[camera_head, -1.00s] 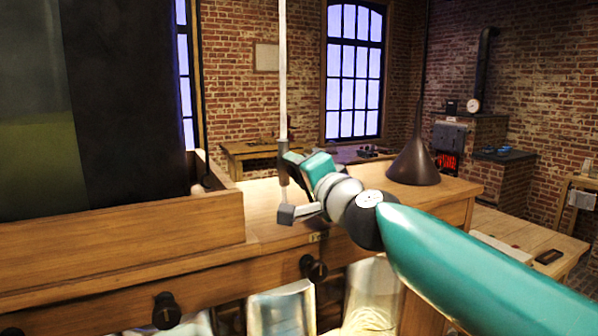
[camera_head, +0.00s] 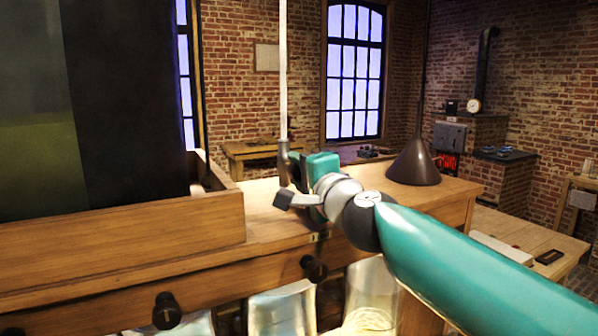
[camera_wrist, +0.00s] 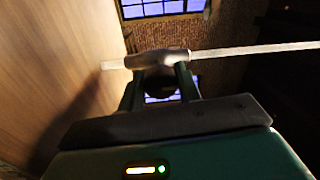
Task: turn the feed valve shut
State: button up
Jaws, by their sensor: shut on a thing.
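A thin pale upright pipe (camera_head: 284,80) comes down to the wooden bench and has a thicker grey fitting, seemingly the feed valve (camera_head: 283,158), low on it. In the wrist view the pipe (camera_wrist: 255,50) runs sideways, and the thick fitting (camera_wrist: 158,59) lies across my fingertips. My gripper (camera_head: 291,174), also in the wrist view (camera_wrist: 160,74), is shut on this fitting. A dark grey bar sticks out to the lower left of the gripper; I cannot tell whether it belongs to the valve or the gripper. The fitting's far side is hidden.
A large dark panel (camera_head: 125,100) stands in a wooden trough (camera_head: 120,232) on the left. A dark cone (camera_head: 414,165) stands on the bench at right. Black knobs (camera_head: 313,268) project from the bench front above glass jars (camera_head: 283,308). The bench top around the pipe is mostly clear.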

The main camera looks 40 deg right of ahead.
jog(key=o, duration=1)
jog(key=shift+c, duration=0.2)
jog(key=shift+s, duration=0.1)
jog(key=v, duration=1.3)
jog(key=shift+s, duration=0.25)
jog(key=shift+a+f, duration=0.1)
jog(key=shift+a, duration=0.05)
